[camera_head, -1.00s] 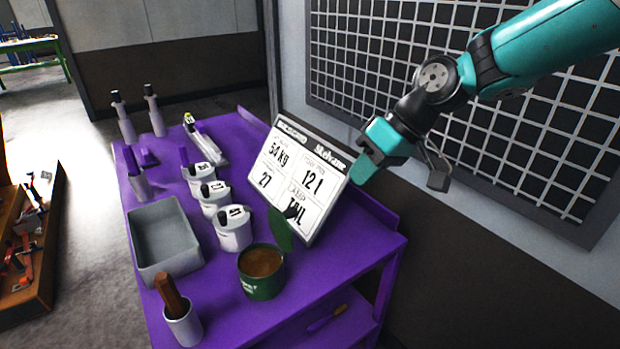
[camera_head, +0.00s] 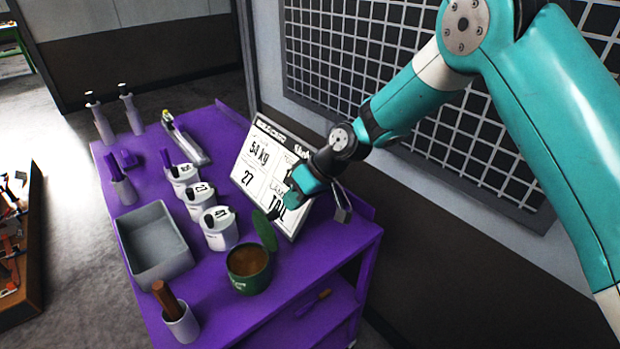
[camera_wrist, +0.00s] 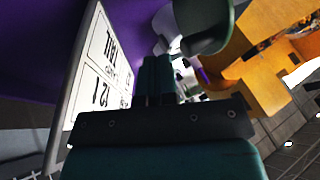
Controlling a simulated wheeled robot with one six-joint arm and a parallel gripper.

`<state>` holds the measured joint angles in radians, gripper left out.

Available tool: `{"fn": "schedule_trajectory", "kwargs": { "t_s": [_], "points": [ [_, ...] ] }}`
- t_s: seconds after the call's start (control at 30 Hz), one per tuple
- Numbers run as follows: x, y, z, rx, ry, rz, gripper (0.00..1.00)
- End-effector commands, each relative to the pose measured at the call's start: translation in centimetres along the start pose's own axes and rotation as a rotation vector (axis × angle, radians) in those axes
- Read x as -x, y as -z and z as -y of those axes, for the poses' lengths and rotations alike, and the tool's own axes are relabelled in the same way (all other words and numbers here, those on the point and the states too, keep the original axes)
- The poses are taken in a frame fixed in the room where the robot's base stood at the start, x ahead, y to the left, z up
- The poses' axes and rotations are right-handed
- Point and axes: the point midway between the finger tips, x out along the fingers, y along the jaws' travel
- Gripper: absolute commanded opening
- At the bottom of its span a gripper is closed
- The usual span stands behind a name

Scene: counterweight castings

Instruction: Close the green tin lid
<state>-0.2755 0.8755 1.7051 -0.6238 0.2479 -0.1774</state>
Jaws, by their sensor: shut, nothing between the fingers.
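The green tin (camera_head: 249,272) stands on the purple cart near its front edge, with brown contents showing. Its green lid (camera_head: 265,231) stands up, tilted open, at the tin's back side. My gripper (camera_head: 279,211) is shut and empty, just above and behind the lid's upper edge, in front of the sign board. Whether it touches the lid cannot be told. In the wrist view the shut fingers (camera_wrist: 158,75) point toward a round green-grey shape at the top, probably the lid or tin.
A white sign board (camera_head: 262,165) leans behind the lid, close to my gripper. Several white canisters (camera_head: 219,231) stand in a row left of the tin. A grey bin (camera_head: 155,262) and a cup with a brown handle (camera_head: 182,325) stand farther left and in front.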

Motion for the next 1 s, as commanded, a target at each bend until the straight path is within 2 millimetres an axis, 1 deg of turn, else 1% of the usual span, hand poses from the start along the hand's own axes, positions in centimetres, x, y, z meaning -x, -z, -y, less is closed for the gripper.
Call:
{"fn": "schedule_trajectory", "kwargs": {
  "t_s": [0.03,0.2,0.67,0.87,1.0],
  "points": [
    [-0.1,0.1,0.7,-0.001,0.0,0.003,0.0],
    [-0.7,0.0,1.4,-0.002,-0.001,0.001,0.0],
    [-0.8,-0.1,1.6,0.001,-0.007,0.002,0.0],
    [-0.9,0.1,2.4,0.025,-0.056,0.013,0.0],
    [-1.0,0.3,3.3,0.057,-0.127,0.029,0.0]
  ]
}}
